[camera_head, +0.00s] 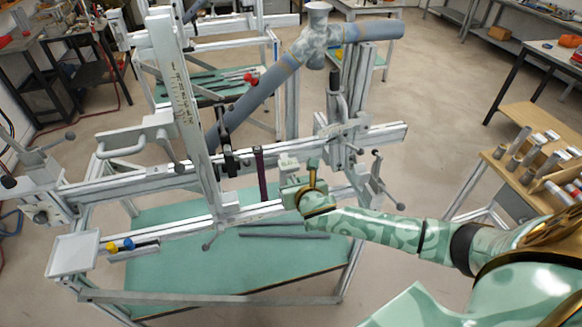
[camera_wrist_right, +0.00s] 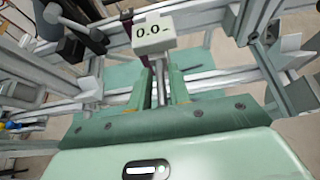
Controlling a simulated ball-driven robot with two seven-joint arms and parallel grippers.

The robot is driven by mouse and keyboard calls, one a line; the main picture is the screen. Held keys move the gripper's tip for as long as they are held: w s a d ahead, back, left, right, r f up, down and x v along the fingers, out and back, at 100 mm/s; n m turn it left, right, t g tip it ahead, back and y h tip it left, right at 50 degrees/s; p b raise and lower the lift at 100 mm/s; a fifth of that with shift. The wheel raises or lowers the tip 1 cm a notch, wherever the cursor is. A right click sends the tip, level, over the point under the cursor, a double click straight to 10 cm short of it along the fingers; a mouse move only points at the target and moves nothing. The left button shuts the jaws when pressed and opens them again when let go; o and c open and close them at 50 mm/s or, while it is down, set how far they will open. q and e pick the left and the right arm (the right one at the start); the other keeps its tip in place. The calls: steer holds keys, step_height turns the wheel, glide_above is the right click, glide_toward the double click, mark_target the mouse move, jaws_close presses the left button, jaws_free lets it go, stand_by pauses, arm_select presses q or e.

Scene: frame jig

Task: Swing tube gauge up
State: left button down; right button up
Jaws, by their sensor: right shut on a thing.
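The tube gauge is a small pale box with a display reading about 0.0 in the right wrist view (camera_wrist_right: 153,34). A thin grey stem runs down from it between my fingers. In the head view the gauge (camera_head: 288,164) sits in front of the jig's long rail. My right gripper (camera_head: 302,186) is just below and beside it, shut on the gauge; its green fingers also show in the right wrist view (camera_wrist_right: 163,82). The exact contact is partly hidden by the fingers. My left gripper is not in view.
The jig's rail (camera_head: 375,134) carries clamps and a tall upright (camera_head: 176,85). Grey-blue tubes (camera_head: 262,90) slope up to a joint above it. A green shelf (camera_head: 170,275) lies below. A wooden bench (camera_head: 520,150) with cylinders stands at right.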

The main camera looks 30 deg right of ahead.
mark_target(294, 163)
steer(key=shift+w+r+p, duration=0.1)
steer(key=shift+r+p, duration=0.2)
steer(key=shift+r, duration=0.25)
jaws_close()
steer(key=shift+w+r+p, duration=0.1)
steer(key=shift+r+p, duration=0.2)
steer(key=shift+w+d+r+p, duration=0.1)
steer(key=shift+w+r+p, duration=0.05)
steer(key=shift+r+p, duration=0.4)
steer(key=shift+w+d+r+p, duration=0.1)
steer(key=shift+r+p, duration=0.4)
steer(key=shift+w, duration=0.1)
steer(key=shift+r, duration=0.1)
steer(key=shift+w+r+p, duration=0.35)
steer(key=shift+r+p, duration=0.35)
steer(key=shift+p, duration=0.25)
steer(key=shift+w+r, duration=0.2)
steer(key=shift+r, duration=0.05)
steer(key=shift+d, duration=0.1)
